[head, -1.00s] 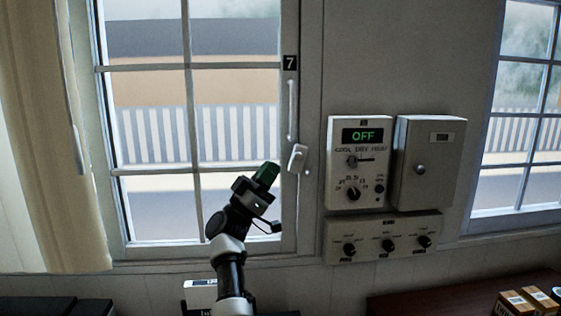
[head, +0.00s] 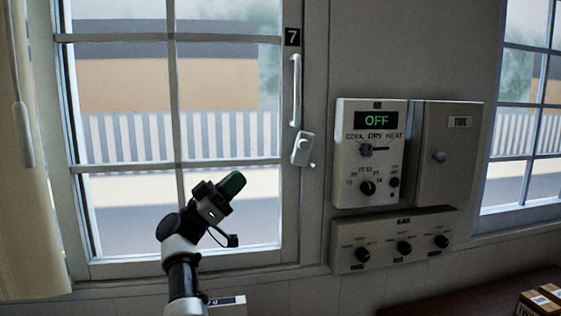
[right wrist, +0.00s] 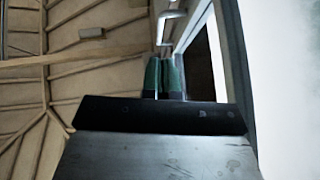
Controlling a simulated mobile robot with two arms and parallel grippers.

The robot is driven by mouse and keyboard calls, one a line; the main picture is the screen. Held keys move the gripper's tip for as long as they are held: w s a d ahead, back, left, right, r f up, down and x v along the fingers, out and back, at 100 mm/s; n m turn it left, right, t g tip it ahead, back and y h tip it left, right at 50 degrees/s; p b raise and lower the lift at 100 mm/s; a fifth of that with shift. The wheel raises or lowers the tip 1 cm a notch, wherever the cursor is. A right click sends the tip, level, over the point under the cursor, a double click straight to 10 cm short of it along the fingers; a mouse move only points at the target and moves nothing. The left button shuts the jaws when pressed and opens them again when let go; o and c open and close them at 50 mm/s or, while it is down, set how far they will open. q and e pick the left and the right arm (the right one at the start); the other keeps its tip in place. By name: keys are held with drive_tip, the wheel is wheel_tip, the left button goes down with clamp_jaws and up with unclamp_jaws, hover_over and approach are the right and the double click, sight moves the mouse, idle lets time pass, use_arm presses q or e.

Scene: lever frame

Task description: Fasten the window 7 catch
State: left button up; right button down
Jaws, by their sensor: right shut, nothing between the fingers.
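Window 7 (head: 222,97) carries a black "7" plate on the right of its pale frame. The catch (head: 302,148) is a small pale piece on that frame with a short stub at its lower right. It sits below a long vertical handle (head: 296,90). My right gripper (head: 236,182) has green fingertips, shut and empty, in front of the lower glass. In the picture it is left of and below the catch, apart from it. The green fingers also show in the right wrist view (right wrist: 164,76). My left gripper is not in view.
Right of the window, a control panel (head: 370,185) reading OFF, a grey box (head: 447,165) and a knob panel (head: 395,240) are on the wall. A curtain (head: 30,215) hangs at left. Small boxes (head: 540,305) sit on a dark surface at lower right.

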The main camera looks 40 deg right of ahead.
drive_tip(key=p+x, duration=0.2)
drive_tip(key=x, duration=0.2)
drive_tip(key=d+f+p+x, duration=0.1)
drive_tip(key=p+x, duration=0.2)
drive_tip(key=x, duration=0.2)
drive_tip(key=s+f+p+x, duration=0.1)
drive_tip(key=p+x, duration=0.1)
drive_tip(key=x, duration=0.2)
drive_tip(key=shift+s+d, duration=0.1)
drive_tip(key=shift+d, duration=0.25)
drive_tip(key=shift+w, duration=0.25)
